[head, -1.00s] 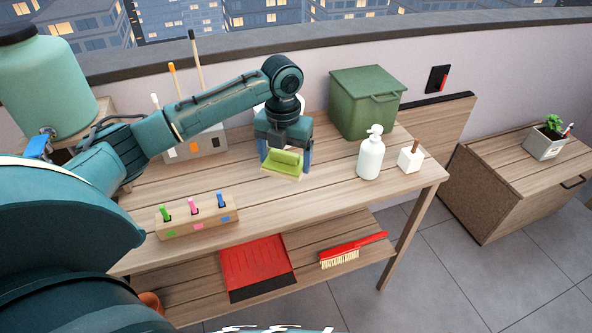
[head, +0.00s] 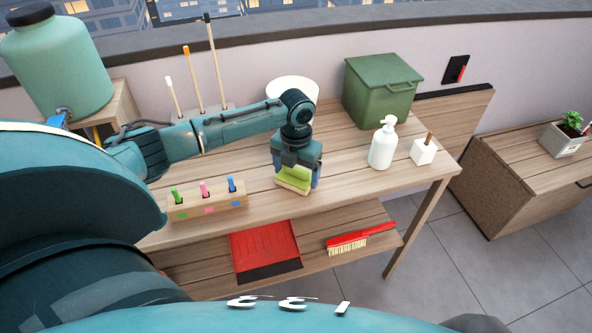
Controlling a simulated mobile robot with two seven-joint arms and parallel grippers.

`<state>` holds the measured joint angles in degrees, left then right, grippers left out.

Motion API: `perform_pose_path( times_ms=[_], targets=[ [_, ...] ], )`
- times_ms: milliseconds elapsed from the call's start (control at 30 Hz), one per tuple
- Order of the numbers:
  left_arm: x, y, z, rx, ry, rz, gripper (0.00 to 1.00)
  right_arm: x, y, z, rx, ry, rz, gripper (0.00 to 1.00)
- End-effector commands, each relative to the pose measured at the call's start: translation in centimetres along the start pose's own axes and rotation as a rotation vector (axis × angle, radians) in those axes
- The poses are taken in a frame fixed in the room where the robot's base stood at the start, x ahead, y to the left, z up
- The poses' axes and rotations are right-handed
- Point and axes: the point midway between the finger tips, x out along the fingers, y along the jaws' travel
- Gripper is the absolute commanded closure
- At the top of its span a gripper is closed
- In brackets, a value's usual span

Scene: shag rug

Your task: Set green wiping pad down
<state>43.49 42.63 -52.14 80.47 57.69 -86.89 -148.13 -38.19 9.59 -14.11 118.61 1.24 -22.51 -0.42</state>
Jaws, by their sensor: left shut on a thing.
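The green wiping pad (head: 294,174) has a green top and a pale yellow-green underside. My left gripper (head: 295,169) points down and is shut on it, with its fingers on either side of the pad. The pad is near the front edge of the wooden table (head: 340,175), about level. I cannot tell if its underside touches the tabletop. My right gripper is not in view.
A block with coloured pegs (head: 207,201) stands to the left. A white pump bottle (head: 383,145), a white holder (head: 423,151) and a green lidded bin (head: 380,90) stand right. A white bowl (head: 293,88) is behind my arm. A red dustpan (head: 264,248) lies on the shelf below.

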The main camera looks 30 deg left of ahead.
Motion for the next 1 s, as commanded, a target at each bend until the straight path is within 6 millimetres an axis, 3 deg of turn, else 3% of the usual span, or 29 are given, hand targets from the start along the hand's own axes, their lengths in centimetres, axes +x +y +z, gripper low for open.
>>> perform_pose_path(
  times_ms=[233,267,467,767,1000],
  targets=[
    [0.3,0.0,0.0,-0.001,0.001,0.000,0.40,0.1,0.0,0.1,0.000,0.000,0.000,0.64],
    [0.3,0.0,0.0,-0.001,0.001,0.000,0.16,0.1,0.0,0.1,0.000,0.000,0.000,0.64],
    [0.3,0.0,0.0,-0.001,0.001,0.000,0.00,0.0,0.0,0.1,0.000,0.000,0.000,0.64],
    [-0.2,0.0,0.0,-0.001,-0.001,0.000,0.00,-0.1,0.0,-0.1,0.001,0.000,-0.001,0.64],
    [-4.3,0.0,0.1,0.000,-0.005,-0.001,0.00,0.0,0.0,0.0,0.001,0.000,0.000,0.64]
  ],
)
